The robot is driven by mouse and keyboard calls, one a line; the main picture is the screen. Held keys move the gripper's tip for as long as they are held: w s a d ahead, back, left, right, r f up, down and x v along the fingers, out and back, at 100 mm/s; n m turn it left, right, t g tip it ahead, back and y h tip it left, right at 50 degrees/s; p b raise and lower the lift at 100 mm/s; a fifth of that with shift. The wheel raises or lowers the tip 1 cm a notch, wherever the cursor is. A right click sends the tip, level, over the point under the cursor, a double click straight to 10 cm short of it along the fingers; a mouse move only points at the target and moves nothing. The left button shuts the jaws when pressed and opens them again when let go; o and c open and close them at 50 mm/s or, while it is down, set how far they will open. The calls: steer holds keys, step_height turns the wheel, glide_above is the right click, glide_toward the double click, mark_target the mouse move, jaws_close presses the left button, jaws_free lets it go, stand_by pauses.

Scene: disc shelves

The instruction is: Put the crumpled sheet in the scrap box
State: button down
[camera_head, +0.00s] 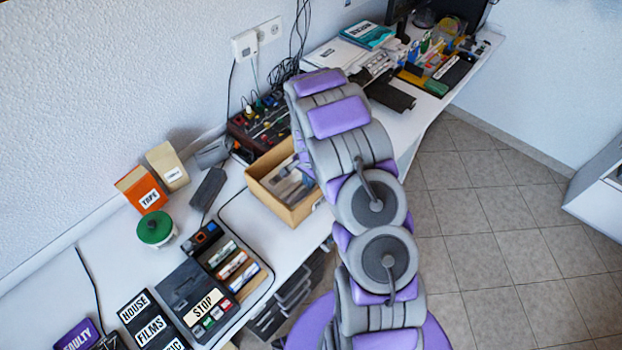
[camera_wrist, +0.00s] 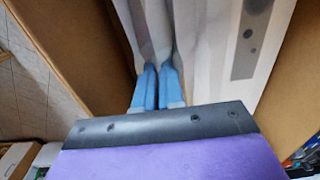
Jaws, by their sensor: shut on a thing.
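The cardboard box (camera_head: 268,203), which I take for the scrap box, stands open on the white table, left of my arm in the head view. Its brown walls (camera_wrist: 70,45) rise on both sides in the wrist view. My gripper (camera_wrist: 158,70) points down between these walls, with its blue fingers close together. They are shut on a pale, creased sheet (camera_wrist: 205,40), the crumpled sheet, which has a grey dotted strip. The sheet spreads ahead of the fingers, between the walls. In the head view my arm hides part of the box, and grey-white shapes inside cannot be told apart.
A dark case with colored plugs (camera_head: 258,122) stands just behind the box. An orange tape box (camera_head: 141,190), a green-lidded tub (camera_head: 155,229) and a dark STOP machine (camera_head: 190,292) stand to the left. Papers and a keyboard lie farther back.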

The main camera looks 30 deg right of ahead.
steer(key=c, duration=1.2)
jaws_free()
steer(key=shift+d+f, duration=0.1)
steer(key=shift+d, duration=0.65)
steer(key=shift+o, duration=0.2)
steer(key=shift+a, duration=0.5)
steer(key=shift+r, duration=0.25)
steer(key=shift+d+r+p, duration=0.2)
steer(key=shift+r+p, duration=0.1)
steer(key=shift+r, duration=0.45)
steer(key=shift+d+r+p, duration=0.2)
steer(key=shift+r+p, duration=0.1)
steer(key=shift+r, duration=0.4)
steer(key=shift+a+r+p, duration=0.2)
steer(key=shift+r+p, duration=0.05)
steer(key=shift+r, duration=0.55)
steer(key=shift+a+r+p, duration=0.15)
steer(key=shift+r+p, duration=0.1)
steer(key=shift+r, duration=0.5)
step_height(320, 180, up, 4)
steer(key=shift+d+f+p, duration=0.1)
steer(key=shift+f+p, duration=0.1)
steer(key=shift+p, duration=0.4)
steer(key=shift+r, duration=0.1)
